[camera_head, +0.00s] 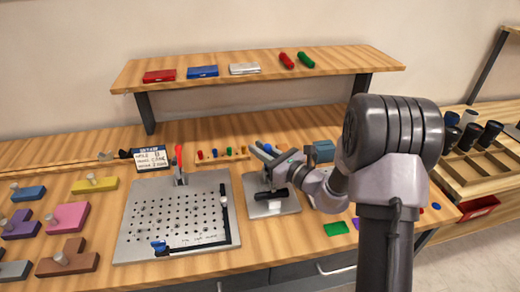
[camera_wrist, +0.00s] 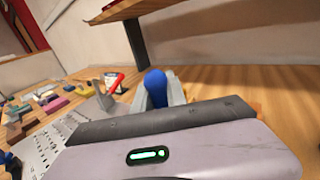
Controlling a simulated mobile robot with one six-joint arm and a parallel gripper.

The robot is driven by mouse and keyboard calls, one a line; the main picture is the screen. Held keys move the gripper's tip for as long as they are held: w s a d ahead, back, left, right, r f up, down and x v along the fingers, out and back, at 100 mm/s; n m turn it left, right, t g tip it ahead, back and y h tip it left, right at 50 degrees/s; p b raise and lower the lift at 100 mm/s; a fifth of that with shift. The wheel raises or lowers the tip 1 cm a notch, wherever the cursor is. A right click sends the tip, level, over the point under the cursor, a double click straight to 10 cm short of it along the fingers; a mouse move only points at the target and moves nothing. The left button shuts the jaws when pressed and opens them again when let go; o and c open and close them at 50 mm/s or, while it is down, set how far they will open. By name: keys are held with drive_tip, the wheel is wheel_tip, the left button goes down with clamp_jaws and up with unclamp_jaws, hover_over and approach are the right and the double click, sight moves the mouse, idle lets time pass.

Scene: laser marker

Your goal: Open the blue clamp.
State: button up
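The blue clamp's rounded blue handle (camera_wrist: 155,82) stands up at the fingertips in the wrist view, with one grey finger on each side. Whether the fingers touch it is not clear. In the head view, a bit of blue (camera_head: 267,148) shows at the fingertips. The clamp's body is mostly hidden by my gripper (camera_head: 272,157), which is over the small metal plate (camera_head: 262,208) right of the large plate. My gripper's fingers look spread apart.
A red-handled clamp (camera_head: 179,157) stands at the back of the large perforated plate (camera_head: 130,235). A wooden shelf (camera_head: 215,80) is above the bench. Coloured blocks lie at left, and cups in a wooden rack (camera_head: 462,165) at right.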

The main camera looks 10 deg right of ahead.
clamp_jaws()
idle(1.0)
